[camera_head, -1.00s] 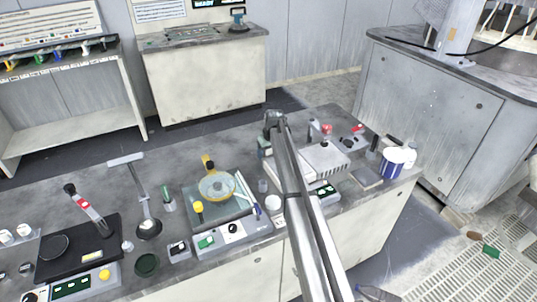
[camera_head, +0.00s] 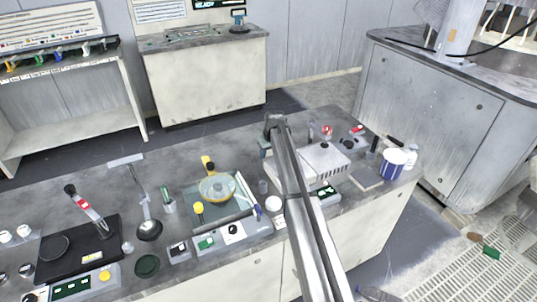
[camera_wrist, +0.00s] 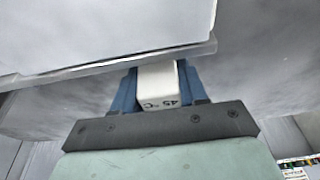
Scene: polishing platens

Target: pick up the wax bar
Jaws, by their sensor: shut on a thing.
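A white block marked "45 °C" (camera_wrist: 158,86), which looks like the wax bar, sits between the two blue fingers of my gripper (camera_wrist: 160,84) in the wrist view. The fingers are shut on its sides, and the printed face is turned to the camera. The block's far end is hidden behind a pale grey slab edge (camera_wrist: 120,65). I cannot tell whether the block touches that slab. In the head view my arm hides the fingers and the block, and only a bit of the teal gripper body shows beside the arm.
A white slotted box (camera_head: 325,160) stands just right of my arm on the grey bench. A unit with a yellow-rimmed glass dish (camera_head: 217,187) stands to the left. A blue and white tub (camera_head: 392,164) is near the right edge. The back-left bench top is fairly clear.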

